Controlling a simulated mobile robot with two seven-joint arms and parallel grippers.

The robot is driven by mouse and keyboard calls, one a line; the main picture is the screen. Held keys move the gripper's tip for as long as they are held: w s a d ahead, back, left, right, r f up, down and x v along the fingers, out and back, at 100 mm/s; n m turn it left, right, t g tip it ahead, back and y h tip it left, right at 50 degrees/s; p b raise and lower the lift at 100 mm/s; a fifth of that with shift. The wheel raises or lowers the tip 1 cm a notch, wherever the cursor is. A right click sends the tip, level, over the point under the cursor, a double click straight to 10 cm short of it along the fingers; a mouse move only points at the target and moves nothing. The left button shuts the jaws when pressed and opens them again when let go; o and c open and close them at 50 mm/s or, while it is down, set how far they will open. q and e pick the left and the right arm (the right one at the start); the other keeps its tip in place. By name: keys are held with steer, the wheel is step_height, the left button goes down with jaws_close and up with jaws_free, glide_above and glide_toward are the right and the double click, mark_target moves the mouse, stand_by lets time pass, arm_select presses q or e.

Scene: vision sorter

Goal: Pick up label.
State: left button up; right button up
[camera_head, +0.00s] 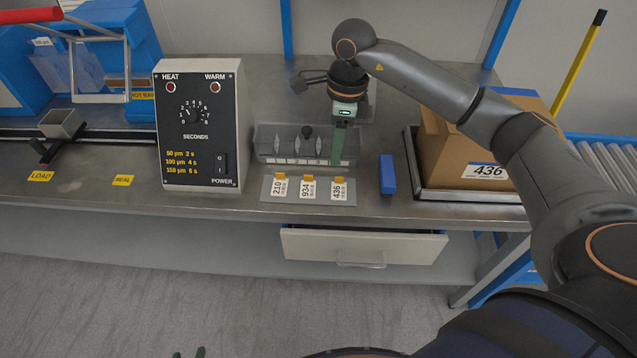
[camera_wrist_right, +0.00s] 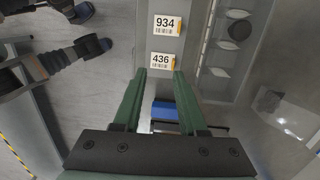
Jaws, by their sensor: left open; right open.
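Three white labels with yellow tabs stand in a row on a grey holder (camera_head: 308,201): 210 (camera_head: 279,188), 934 (camera_head: 307,189) and 436 (camera_head: 338,190). In the right wrist view, labels 934 (camera_wrist_right: 166,25) and 436 (camera_wrist_right: 163,59) show. My right gripper (camera_head: 338,161) is above the holder's right end, near label 436. It is open and empty; in its wrist view (camera_wrist_right: 158,75) the fingertips lie just short of 436, their spread slightly wider than it. My left gripper (camera_head: 189,354) shows only as two dark green tips, apart, at the bottom edge.
A control box (camera_head: 199,125) stands left of the holder. A clear tray (camera_head: 275,143) lies behind it. A blue block (camera_head: 387,174) is to the right, then a cardboard box (camera_head: 450,150) marked 436 on a platform. A drawer (camera_head: 362,247) sits open below the bench.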

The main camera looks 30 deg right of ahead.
steer(key=d+h, duration=0.1)
steer(key=d, duration=0.1)
glide_above(342, 178)
step_height(342, 178, down, 5)
steer(key=shift+f, duration=0.1)
steer(key=shift+w+f, duration=0.15)
steer(key=shift+f, duration=2.95)
steer(key=shift+c, duration=0.2)
jaws_close()
